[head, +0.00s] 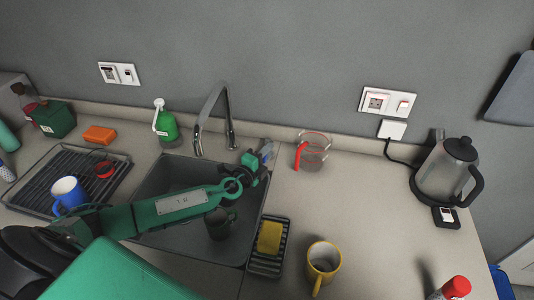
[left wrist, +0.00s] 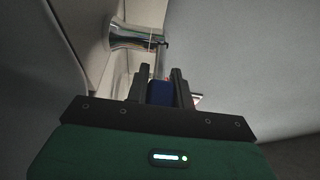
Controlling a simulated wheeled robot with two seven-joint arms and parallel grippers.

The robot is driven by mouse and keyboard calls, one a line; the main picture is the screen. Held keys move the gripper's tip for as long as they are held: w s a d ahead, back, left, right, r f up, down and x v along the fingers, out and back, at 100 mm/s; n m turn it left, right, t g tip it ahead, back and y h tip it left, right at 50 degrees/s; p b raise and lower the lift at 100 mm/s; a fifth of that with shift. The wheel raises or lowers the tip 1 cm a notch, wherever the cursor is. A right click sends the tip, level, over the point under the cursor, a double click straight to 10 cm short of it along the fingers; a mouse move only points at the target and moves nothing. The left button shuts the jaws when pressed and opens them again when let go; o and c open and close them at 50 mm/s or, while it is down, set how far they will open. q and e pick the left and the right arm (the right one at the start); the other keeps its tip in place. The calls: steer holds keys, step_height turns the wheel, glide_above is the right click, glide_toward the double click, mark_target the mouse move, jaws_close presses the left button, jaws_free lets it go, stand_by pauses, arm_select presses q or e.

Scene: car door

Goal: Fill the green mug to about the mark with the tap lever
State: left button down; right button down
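The dark green mug (head: 218,226) stands in the sink, partly covered by my left arm; its mark and any water inside cannot be made out. The chrome tap (head: 224,103) rises behind the sink, and no stream from its spout is visible. My left gripper (head: 264,154) is right of the tap's base, by its lever. In the left wrist view the tap's chrome body (left wrist: 135,37) is ahead. The fingers (left wrist: 161,88) stand close on both sides of a small blue piece, seemingly the lever's end. My right gripper is out of view.
A red-handled clear jug (head: 314,150) stands right of my left gripper. A yellow sponge (head: 270,237) lies on a dark rack beside the sink, near a yellow mug (head: 323,262). A blue mug (head: 67,192) is on the drying rack (head: 122,170). A kettle (head: 446,175) stands right.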

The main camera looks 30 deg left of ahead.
arm_select(q)
steer(key=shift+d+r+n+y+p, duration=0.1)
steer(key=shift+d+n+y+p, duration=0.15)
steer(key=shift+n+y+p, duration=0.35)
steer(key=shift+w+d+n+y, duration=0.2)
steer(key=shift+d+n+y, duration=0.15)
steer(key=shift+y, duration=0.65)
steer(key=shift+w+d+n+y, duration=0.2)
steer(key=shift+n+y, duration=0.45)
steer(key=shift+y, duration=0.35)
steer(key=shift+w+d+n+y, duration=0.15)
steer(key=shift+n+y, duration=0.25)
steer(key=shift+y, duration=0.2)
steer(key=shift+w+d+n+y, duration=0.1)
steer(key=shift+n+y, duration=0.3)
steer(key=shift+y, duration=0.2)
steer(key=c, duration=1.2)
jaws_free()
